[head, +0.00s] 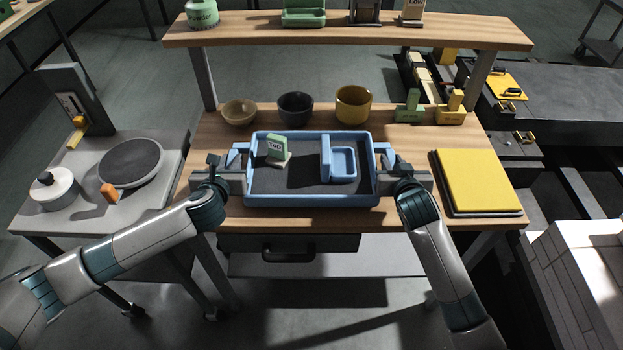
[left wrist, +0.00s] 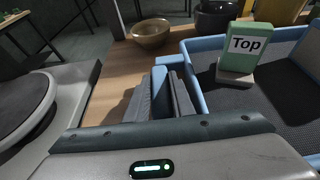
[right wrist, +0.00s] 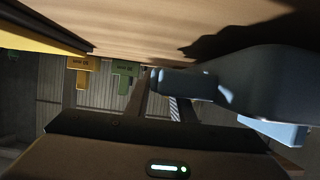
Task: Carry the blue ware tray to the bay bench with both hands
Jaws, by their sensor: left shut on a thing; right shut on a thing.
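The blue ware tray (head: 312,200) is at the front middle of the wooden bench (head: 225,140), level, with a dark mat inside. Whether it touches the bench top is hard to tell. A green block marked "Top" (head: 277,150) and a small blue dish (head: 343,165) are in the tray. My left gripper (head: 236,170) is shut on the tray's left handle; the handle shows between the fingers in the left wrist view (left wrist: 162,92). My right gripper (head: 388,168) is shut on the right handle, which also shows in the right wrist view (right wrist: 185,84).
Three bowls (head: 295,107) stand behind the tray. A yellow slab (head: 478,180) lies to its right, near green and yellow holders (head: 450,110). A grey side table (head: 90,190) with a round wheel is at left. A raised shelf (head: 345,30) crosses the back.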

